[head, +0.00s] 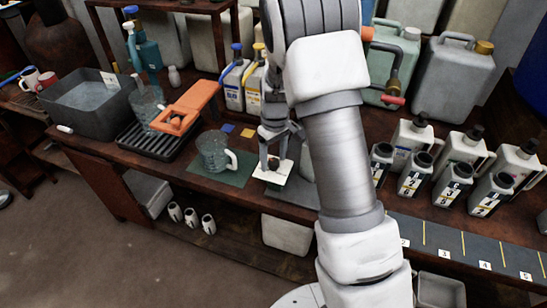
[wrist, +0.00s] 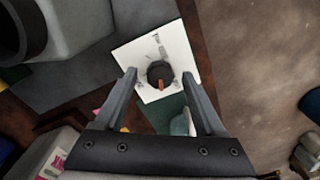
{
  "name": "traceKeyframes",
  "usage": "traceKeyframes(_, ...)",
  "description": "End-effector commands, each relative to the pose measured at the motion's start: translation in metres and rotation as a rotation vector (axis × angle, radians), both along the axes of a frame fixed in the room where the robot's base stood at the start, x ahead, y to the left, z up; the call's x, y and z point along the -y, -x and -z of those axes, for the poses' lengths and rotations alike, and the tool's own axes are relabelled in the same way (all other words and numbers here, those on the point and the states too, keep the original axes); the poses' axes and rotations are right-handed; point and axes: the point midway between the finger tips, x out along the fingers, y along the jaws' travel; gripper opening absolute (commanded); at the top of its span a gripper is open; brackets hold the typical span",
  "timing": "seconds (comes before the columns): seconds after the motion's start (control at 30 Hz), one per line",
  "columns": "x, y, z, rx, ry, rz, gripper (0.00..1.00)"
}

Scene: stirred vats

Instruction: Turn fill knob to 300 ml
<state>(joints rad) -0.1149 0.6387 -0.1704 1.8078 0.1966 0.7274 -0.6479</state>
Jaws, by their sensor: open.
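The fill knob (head: 273,163) is a small dark round knob on a white square dial plate (head: 281,179) near the bench's front edge. In the wrist view the knob (wrist: 158,71) has an orange pointer mark on its lower side. Dark markings around it on the dial plate (wrist: 177,43) are too small to read. My gripper (head: 274,153) is over the plate, pointing down. In the wrist view my open gripper (wrist: 160,76) has one finger on each side of the knob, with gaps between fingers and knob. I cannot tell the fingertips' height against it.
A glass jug (head: 212,152) stands on a green mat (head: 233,176) left of the plate. An orange clamp-like piece (head: 188,105) lies further left over a black rack (head: 152,141). Several labelled bottles (head: 413,173) stand to the right.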

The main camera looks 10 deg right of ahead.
Motion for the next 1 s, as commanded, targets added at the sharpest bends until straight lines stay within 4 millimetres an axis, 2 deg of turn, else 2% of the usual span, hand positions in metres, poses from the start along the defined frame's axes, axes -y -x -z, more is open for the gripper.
traceKeyframes(0.07, 0.0000, 0.0000, -0.0001, 0.000, 0.000, 0.000, 0.68)
traceKeyframes(0.43, -0.0001, 0.0000, -0.0004, 0.000, 0.000, 0.000, 0.02)
traceKeyframes(0.77, -0.0001, -0.0001, -0.0008, 0.000, 0.000, 0.021, 0.00)
traceKeyframes(1.0, 0.0001, -0.0002, -0.0014, 0.001, 0.000, 0.132, 0.00)
